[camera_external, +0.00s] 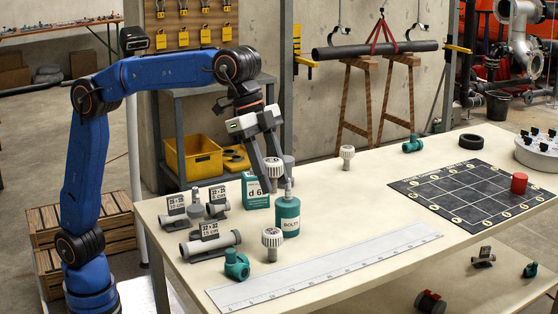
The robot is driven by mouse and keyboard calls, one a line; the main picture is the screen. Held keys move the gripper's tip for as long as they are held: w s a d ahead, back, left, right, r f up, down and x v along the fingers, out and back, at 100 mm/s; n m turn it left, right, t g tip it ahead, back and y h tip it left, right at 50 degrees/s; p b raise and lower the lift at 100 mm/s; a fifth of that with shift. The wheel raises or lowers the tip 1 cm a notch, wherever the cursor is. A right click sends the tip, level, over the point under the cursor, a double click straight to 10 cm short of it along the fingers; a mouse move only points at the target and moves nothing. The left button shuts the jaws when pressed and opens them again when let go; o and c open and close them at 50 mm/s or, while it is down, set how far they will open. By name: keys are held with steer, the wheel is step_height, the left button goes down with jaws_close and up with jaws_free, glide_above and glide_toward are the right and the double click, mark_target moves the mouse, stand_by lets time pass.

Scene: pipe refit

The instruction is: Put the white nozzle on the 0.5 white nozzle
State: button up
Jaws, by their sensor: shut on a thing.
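My gripper (270,167) hangs over the left part of the table, fingers pointing down, shut on a white ribbed nozzle (274,168). It is held above the table, close to the green d 6 box and the green bolts bottle. A second white nozzle (272,239) stands on the table in front, near the ruler. A third white nozzle (347,154) stands farther back, to the right. No 0.5 mark is readable on any nozzle.
The green bolts bottle (287,216) and d 6 box (256,191) stand below my gripper. Grey pipe fittings (210,245) with labels are to the left, a green fitting (236,265) in front. A long ruler (325,268) lies along the front; a black grid mat (465,193) is right.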

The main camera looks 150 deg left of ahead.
steer(key=shift+f, duration=4.7)
steer(key=shift+f, duration=0.15)
steer(key=o, duration=1)
steer(key=shift+o, duration=0.2)
steer(key=v, duration=1.2)
